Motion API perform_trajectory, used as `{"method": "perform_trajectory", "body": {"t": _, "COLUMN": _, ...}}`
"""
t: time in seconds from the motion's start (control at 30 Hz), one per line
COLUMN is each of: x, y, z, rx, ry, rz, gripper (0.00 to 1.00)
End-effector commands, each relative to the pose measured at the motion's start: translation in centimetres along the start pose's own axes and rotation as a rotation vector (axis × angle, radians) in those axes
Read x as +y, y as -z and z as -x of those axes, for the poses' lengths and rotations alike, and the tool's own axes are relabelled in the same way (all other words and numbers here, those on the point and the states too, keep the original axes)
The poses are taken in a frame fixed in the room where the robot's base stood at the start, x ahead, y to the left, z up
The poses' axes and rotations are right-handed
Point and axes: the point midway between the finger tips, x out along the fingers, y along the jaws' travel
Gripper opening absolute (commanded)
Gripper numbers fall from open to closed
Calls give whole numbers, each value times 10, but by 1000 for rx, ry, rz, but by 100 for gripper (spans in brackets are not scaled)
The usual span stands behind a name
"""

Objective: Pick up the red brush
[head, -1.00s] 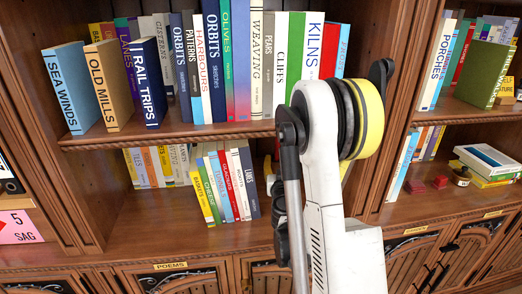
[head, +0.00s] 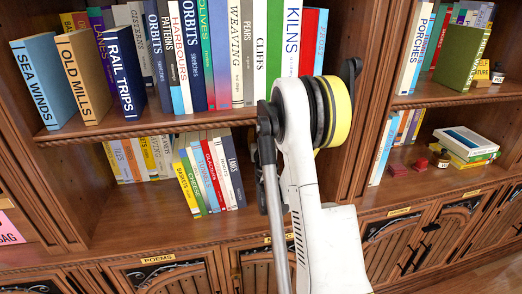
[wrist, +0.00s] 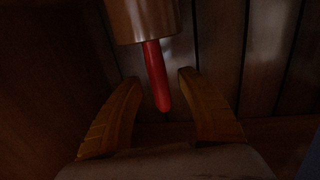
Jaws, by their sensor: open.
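The red brush shows in the wrist view as a slim red handle (wrist: 157,80), set against or coming out of a brown rounded cylinder at the top. I cannot tell whether that cylinder is a holder or part of the brush. My gripper (wrist: 160,78) is open, with one yellow-brown finger on each side of the handle's free end. A gap shows between the handle and each finger. The depth between them is hard to judge in the dark picture. In the head view my arm hides the gripper, and I see no brush there.
The brown cylinder (wrist: 145,22) is close ahead of the fingers, with dark wood panels behind. In the head view, upper-shelf books (head: 125,72) and lower-shelf books (head: 208,172) stand left of my arm.

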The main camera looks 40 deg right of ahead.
Motion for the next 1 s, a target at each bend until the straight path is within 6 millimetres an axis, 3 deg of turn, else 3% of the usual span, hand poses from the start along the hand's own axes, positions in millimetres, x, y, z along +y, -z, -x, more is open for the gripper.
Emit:
{"method": "perform_trajectory", "body": {"t": 0.13, "x": 0, "y": 1, "z": 0, "rx": 0, "ry": 0, "rz": 0, "gripper": 46}}
{"method": "perform_trajectory", "body": {"t": 0.17, "x": 0, "y": 1, "z": 0, "rx": 0, "ry": 0, "rz": 0, "gripper": 41}}
{"method": "perform_trajectory", "body": {"t": 0.3, "x": 0, "y": 1, "z": 0, "rx": 0, "ry": 0, "rz": 0, "gripper": 0}}
{"method": "perform_trajectory", "body": {"t": 0.67, "x": 0, "y": 4, "z": 0, "rx": 0, "ry": 0, "rz": 0, "gripper": 0}}
{"method": "perform_trajectory", "body": {"t": 1.0, "x": 0, "y": 72, "z": 1, "rx": 0, "ry": 0, "rz": 0, "gripper": 0}}
